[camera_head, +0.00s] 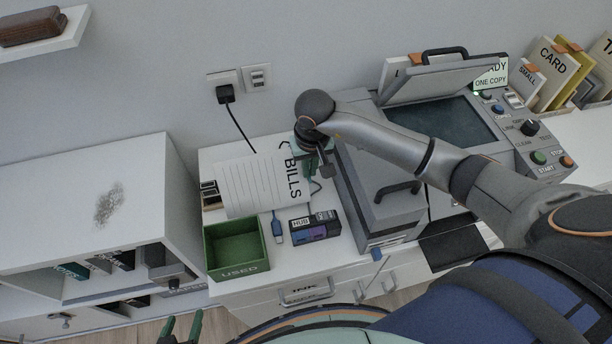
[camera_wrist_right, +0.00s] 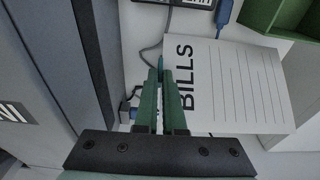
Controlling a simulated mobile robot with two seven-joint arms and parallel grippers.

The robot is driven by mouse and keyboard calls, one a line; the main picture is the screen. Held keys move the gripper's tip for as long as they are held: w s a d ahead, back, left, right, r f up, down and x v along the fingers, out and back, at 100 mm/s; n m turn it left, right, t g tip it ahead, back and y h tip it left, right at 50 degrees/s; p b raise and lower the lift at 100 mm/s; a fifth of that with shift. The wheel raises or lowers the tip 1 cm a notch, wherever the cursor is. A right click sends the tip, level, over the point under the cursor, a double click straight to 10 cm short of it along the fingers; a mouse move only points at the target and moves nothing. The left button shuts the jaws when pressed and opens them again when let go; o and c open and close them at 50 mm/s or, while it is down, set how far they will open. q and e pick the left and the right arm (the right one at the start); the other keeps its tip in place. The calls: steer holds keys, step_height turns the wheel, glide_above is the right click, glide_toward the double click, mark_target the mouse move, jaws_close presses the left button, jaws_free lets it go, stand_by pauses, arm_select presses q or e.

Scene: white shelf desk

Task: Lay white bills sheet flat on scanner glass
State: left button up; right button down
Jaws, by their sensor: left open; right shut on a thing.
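The white bills sheet (camera_head: 252,187), with ruled lines and the word BILLS, lies over the desk left of the grey machine. It also shows in the right wrist view (camera_wrist_right: 240,90). My right gripper (camera_head: 314,168) is shut on the sheet's BILLS-side edge, and its green fingers (camera_wrist_right: 162,75) look nearly together there. I cannot tell whether the sheet is lifted. The dark scanner glass (camera_head: 448,123) is bare, under a raised grey lid (camera_head: 432,82). My left gripper (camera_head: 184,322) is open and empty at the bottom left, away from the desk.
A green USED tray (camera_head: 236,268), a blue USB stick (camera_head: 277,228) and a hub (camera_head: 315,228) sit in front of the sheet. A grey box with a handle (camera_head: 375,205) stands between sheet and scanner. Folders (camera_head: 556,75) stand right of the control panel (camera_head: 530,130).

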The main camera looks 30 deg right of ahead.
steer(key=shift+f, duration=1.9)
steer(key=c, duration=1)
jaws_free()
steer(key=shift+r, duration=0.15)
